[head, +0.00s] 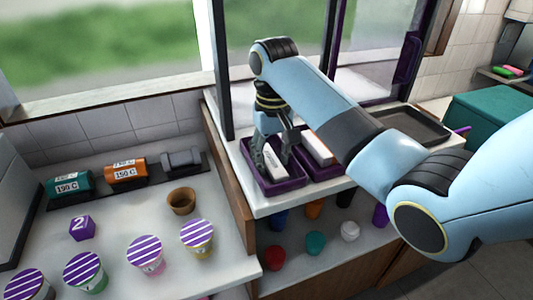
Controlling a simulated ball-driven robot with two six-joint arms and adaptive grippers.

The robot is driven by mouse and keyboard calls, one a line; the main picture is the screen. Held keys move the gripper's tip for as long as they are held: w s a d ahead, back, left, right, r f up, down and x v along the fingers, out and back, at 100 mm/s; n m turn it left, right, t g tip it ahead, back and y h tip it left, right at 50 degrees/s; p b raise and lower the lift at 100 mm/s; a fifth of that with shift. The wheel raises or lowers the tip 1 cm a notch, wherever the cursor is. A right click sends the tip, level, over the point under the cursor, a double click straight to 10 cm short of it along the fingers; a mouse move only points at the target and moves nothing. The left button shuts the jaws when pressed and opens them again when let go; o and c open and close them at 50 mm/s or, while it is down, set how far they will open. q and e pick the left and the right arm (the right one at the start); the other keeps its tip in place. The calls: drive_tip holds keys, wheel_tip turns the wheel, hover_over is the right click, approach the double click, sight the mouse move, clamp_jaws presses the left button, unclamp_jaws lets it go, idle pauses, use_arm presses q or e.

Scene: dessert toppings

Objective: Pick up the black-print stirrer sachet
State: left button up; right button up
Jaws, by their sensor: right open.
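A white sachet with dark print (274,167) lies in the left compartment of a purple tray (262,190) on the raised counter by the window. My right gripper (273,155) reaches down over this sachet from above. It is open, with its fingers close around or beside the sachet; I cannot tell if they touch it. A second white sachet with an orange edge (317,148) lies in the right compartment, partly behind my right arm. My left gripper is out of view.
An empty dark tray (415,124) stands right of the purple one. Coloured cups (316,242) sit on the shelf below.

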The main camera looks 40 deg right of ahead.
drive_tip(key=shift+s, duration=0.15)
drive_tip(key=shift+s+a+r, duration=0.15)
drive_tip(key=shift+s, duration=0.2)
drive_tip(key=c, duration=0.3)
drive_tip(key=shift+c, duration=1)
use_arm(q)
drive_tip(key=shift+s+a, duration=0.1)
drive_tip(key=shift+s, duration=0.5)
